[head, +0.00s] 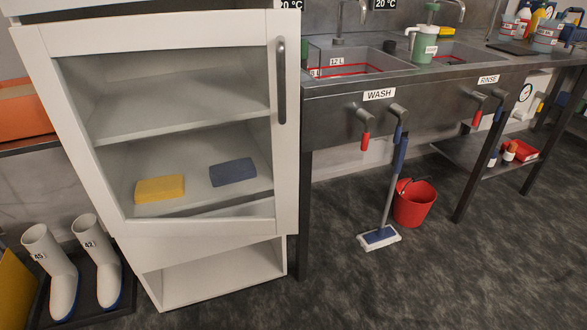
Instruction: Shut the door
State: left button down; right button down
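The door (288,180) is the white-framed, clear-paned front of a tall white cabinet (150,258). It has a grey vertical bar handle (281,80) near its top right. The door looks slightly ajar: its right edge sticks out past the cabinet body, and a dark wedge shows through the pane below the shelf front. How wide the gap is, I cannot tell. Behind the pane, a yellow sponge (160,189) and a dark blue sponge (233,172) lie on the lower shelf. Neither of my grippers is in view.
To the right is a dark sink bench (335,105) with lever taps. White boots (55,275) stand on a dark tray at the lower left. The floor in front is clear.

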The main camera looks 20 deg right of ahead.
aim_at(39, 45)
jog(key=k+j+z, duration=0.25)
jog(key=j, duration=0.15)
jog(key=j+z, duration=0.25)
jog(key=j, duration=0.2)
jog(key=k+j+z, duration=0.25)
jog(key=j, duration=0.1)
